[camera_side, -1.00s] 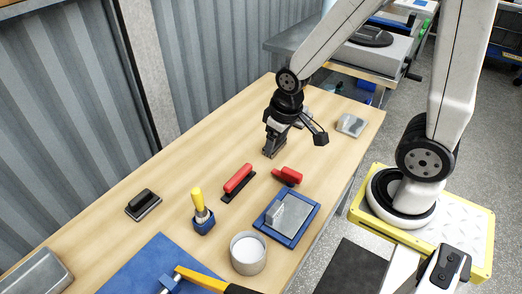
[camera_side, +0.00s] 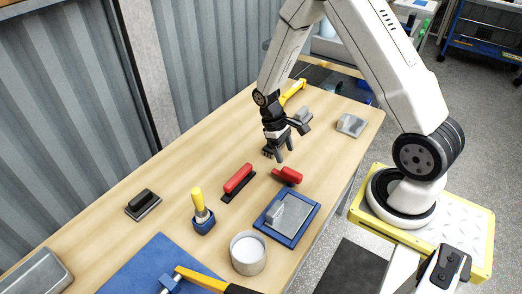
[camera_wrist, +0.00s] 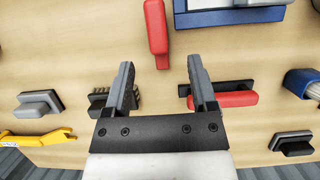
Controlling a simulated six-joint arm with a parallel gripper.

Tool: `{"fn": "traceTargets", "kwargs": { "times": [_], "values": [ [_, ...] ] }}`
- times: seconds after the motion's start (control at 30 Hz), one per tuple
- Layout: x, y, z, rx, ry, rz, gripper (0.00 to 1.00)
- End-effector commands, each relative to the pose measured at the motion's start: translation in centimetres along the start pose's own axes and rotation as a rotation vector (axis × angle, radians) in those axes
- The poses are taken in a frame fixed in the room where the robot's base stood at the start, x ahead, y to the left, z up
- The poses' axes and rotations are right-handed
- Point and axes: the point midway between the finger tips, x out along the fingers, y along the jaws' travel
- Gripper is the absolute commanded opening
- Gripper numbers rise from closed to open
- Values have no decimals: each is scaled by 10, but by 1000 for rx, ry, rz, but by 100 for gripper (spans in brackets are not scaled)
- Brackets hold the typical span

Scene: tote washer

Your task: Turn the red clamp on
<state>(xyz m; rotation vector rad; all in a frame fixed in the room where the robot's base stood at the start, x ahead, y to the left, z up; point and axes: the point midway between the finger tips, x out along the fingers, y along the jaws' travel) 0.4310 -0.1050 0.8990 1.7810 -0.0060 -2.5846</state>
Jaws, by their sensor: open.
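A red-handled piece (camera_side: 288,175), which looks like the red clamp, lies on the bench beside the blue-rimmed tray. In the wrist view its red part (camera_wrist: 157,30) lies ahead of the jaws, at the top. A second red handle on a long black base (camera_side: 238,182) lies to its left; in the wrist view this handle (camera_wrist: 235,99) shows beside and beyond the right finger. My gripper (camera_side: 285,150) points down above the bench, behind both red pieces. In the wrist view the jaws (camera_wrist: 160,75) are open with bare bench between them.
The blue-rimmed tray (camera_side: 265,224), white pot (camera_side: 248,265) and yellow-handled brush (camera_side: 199,200) stand nearer the camera. A dark bristled brush (camera_wrist: 100,102) lies close by the left finger. Grey blocks (camera_side: 352,125) and a yellow tool (camera_side: 293,91) lie farther back.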

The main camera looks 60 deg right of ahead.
Motion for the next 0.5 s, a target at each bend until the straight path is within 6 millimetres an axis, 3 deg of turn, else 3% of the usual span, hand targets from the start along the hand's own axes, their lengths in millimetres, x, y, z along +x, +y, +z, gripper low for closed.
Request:
{"fn": "traceTargets", "kwargs": {
  "times": [0.5],
  "values": [
    [14, 5, -1, -1, -31, -5, 74]
  ]
}}
